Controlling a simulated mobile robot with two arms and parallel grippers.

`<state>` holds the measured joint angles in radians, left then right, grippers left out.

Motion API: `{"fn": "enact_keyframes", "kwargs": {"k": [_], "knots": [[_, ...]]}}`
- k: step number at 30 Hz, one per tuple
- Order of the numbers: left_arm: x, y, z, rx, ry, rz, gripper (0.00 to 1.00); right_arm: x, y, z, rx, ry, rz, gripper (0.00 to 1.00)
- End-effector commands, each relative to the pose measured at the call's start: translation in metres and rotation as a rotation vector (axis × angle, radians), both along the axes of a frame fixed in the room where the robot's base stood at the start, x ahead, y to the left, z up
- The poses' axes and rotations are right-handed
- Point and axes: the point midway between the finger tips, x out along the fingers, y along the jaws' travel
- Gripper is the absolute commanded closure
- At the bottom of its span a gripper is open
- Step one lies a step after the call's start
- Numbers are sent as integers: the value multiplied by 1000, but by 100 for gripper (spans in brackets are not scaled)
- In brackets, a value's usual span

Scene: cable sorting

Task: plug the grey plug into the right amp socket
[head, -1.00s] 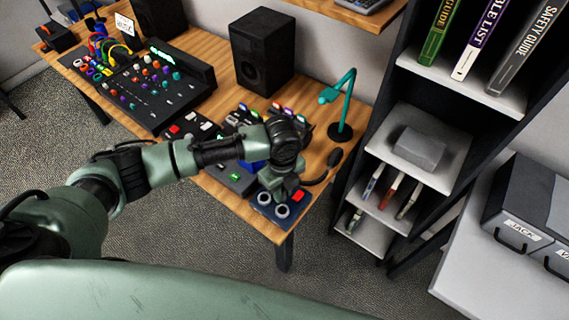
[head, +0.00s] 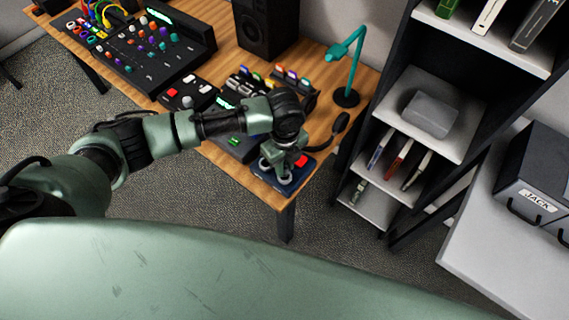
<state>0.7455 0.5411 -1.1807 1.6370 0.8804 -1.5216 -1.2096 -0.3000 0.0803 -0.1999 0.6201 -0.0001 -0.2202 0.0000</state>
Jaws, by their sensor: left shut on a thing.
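The dark blue amp box (head: 298,174) with a red block on top sits at the near right corner of the wooden desk. Its light, ring-shaped sockets are partly covered by my left gripper (head: 277,168). The gripper points down over the box, close to its sockets, and is shut. The grey plug is not clearly visible; it is mostly hidden in the jaws. I cannot tell whether it touches the right socket. My right gripper is out of view.
A black gooseneck microphone (head: 341,123) and a teal lamp (head: 347,72) stand just behind the box. Mixers and a speaker (head: 265,25) fill the desk further left. A dark shelf unit (head: 431,113) stands to the right, with a floor gap between.

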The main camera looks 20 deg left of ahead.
Motion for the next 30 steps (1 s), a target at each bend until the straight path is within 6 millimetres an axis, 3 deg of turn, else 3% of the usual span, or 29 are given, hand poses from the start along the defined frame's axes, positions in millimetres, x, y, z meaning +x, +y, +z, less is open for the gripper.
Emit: {"fn": "enact_keyframes", "kwargs": {"k": [30], "knots": [[0,-1,-3,0,0,0,100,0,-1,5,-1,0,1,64]]}}
